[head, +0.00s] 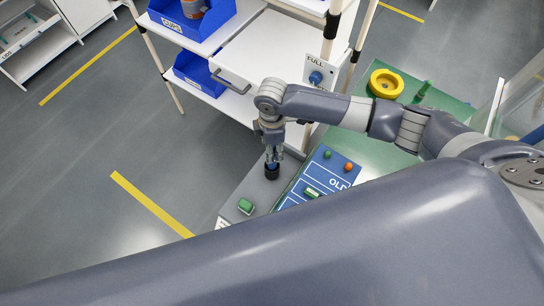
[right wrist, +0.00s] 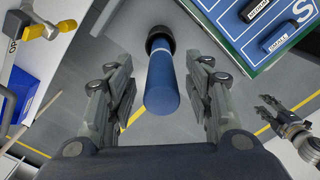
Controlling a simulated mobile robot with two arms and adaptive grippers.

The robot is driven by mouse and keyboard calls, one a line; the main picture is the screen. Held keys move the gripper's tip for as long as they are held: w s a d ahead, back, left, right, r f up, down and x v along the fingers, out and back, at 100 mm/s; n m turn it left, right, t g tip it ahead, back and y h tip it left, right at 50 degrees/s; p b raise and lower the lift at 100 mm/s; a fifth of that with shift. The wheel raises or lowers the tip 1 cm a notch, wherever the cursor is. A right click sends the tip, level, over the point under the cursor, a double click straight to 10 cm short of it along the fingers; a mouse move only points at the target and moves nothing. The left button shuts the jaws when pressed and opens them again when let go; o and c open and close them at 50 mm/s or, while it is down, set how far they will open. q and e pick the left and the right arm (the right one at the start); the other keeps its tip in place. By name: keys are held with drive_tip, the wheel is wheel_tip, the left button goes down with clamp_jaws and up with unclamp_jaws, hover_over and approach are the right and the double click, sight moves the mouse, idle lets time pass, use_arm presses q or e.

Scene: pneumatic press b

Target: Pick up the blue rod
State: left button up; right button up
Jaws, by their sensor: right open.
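The blue rod (right wrist: 162,85) stands in a black round socket (right wrist: 160,40). In the right wrist view it lies between the two fingers of my right gripper (right wrist: 163,95), which is open with a gap on each side. In the head view my right gripper (head: 272,150) points down over the rod (head: 271,164), and the fingers partly hide it. The black socket (head: 271,172) is on a grey surface. My left gripper (right wrist: 270,108) shows small at the right of the right wrist view; its opening is unclear.
A blue board (head: 320,180) with small coloured pieces is to the right. A shelf cart with blue bins (head: 195,75) stands behind. A yellow ring (head: 386,84) sits on the green table (head: 440,105).

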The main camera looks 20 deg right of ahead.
wheel_tip(320, 180, down, 3)
drive_tip(key=shift+a+f+p, duration=0.1)
drive_tip(key=shift+f+p, duration=0.1)
drive_tip(key=shift+p, duration=0.1)
drive_tip(key=c, duration=0.3)
clamp_jaws()
wheel_tip(320, 180, up, 8)
drive_tip(key=shift+r+b, duration=0.15)
drive_tip(key=shift+b, duration=0.8)
wheel_tip(320, 180, up, 3)
drive_tip(key=shift+r+p, duration=0.2)
drive_tip(key=shift+p, duration=0.6)
wheel_tip(320, 180, up, 4)
drive_tip(key=p, duration=0.4)
drive_tip(key=shift+r+p, duration=0.1)
drive_tip(key=shift+p, duration=0.25)
use_arm(q)
drive_tip(key=shift+d+r, duration=0.1)
drive_tip(key=shift+r, duration=2.7)
use_arm(e)
drive_tip(key=shift+r, duration=2.6)
